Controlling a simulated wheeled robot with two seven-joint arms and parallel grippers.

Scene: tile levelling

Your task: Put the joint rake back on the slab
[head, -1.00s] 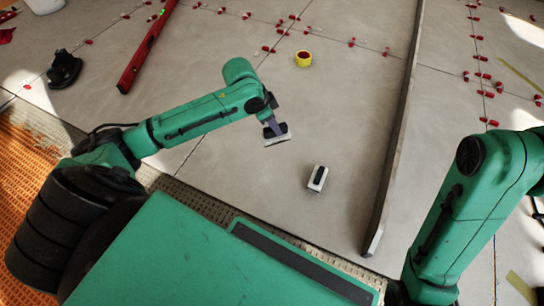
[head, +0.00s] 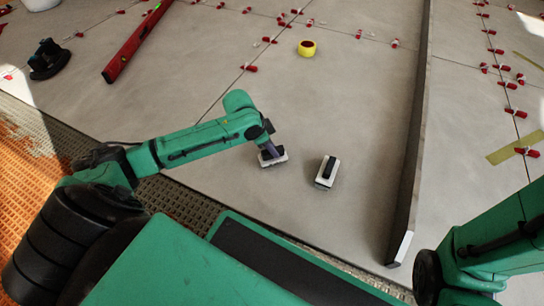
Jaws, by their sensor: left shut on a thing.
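My left gripper (head: 269,149) is shut and points down, low over the grey slab (head: 240,100). A small pale-edged thing (head: 274,161) shows at its fingertips; I take it for the joint rake, but it is mostly hidden by the gripper. I cannot tell whether it touches the slab. To its right, apart from it, a white block with a black top (head: 327,172) lies on the slab. My right arm enters at the lower right; its gripper is out of view.
A long straightedge bar (head: 411,150) lies to the right. A yellow tape roll (head: 307,48), a red level (head: 137,42) and a black suction cup tool (head: 49,59) lie farther back. Several red levelling clips (head: 249,68) line the joints.

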